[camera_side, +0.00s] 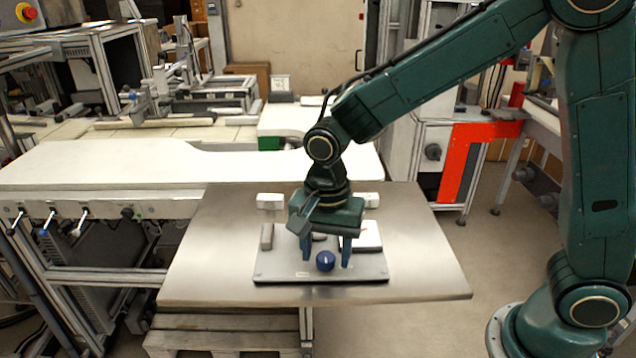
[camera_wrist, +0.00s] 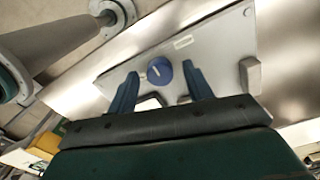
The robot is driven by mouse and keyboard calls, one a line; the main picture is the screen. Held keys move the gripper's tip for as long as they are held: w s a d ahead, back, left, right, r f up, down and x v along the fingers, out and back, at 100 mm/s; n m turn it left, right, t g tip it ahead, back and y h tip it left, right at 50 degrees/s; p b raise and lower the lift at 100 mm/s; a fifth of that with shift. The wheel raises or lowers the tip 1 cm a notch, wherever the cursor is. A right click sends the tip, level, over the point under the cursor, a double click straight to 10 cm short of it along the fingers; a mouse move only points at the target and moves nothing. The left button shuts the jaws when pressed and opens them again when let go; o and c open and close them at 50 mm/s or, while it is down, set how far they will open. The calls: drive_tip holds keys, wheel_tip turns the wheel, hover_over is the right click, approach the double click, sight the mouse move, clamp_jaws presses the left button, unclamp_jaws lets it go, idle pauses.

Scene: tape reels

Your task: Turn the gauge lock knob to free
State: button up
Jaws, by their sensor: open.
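The gauge lock knob is a round blue knob (camera_side: 325,261) at the front middle of a grey plate (camera_side: 290,271) on the metal table. In the wrist view the knob (camera_wrist: 160,71) shows a white pointer line on its face. My gripper (camera_side: 325,260) points down over the plate with its two blue fingers apart. In the wrist view my gripper (camera_wrist: 157,75) has one finger on each side of the knob, with gaps between. Whether the fingertips are level with the knob is unclear. A small white label (camera_wrist: 183,43) lies on the plate near the knob; its text is unreadable.
A grey block (camera_side: 267,236) stands on the plate's left side. A pale block (camera_side: 368,236) is at its right, partly behind my gripper. Two white blocks stand at the table's back, one on the left (camera_side: 270,201).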

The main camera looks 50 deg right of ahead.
drive_tip(key=shift+c, duration=0.2)
drive_tip(key=c, duration=0.9)
drive_tip(key=shift+c, duration=0.2)
drive_tip(key=shift+n, duration=0.3)
drive_tip(key=n, duration=0.8)
drive_tip(key=shift+n, duration=0.3)
drive_tip(key=n, duration=0.4)
drive_tip(key=shift+n, duration=0.3)
drive_tip(key=n, duration=0.4)
drive_tip(key=shift+r, duration=0.1)
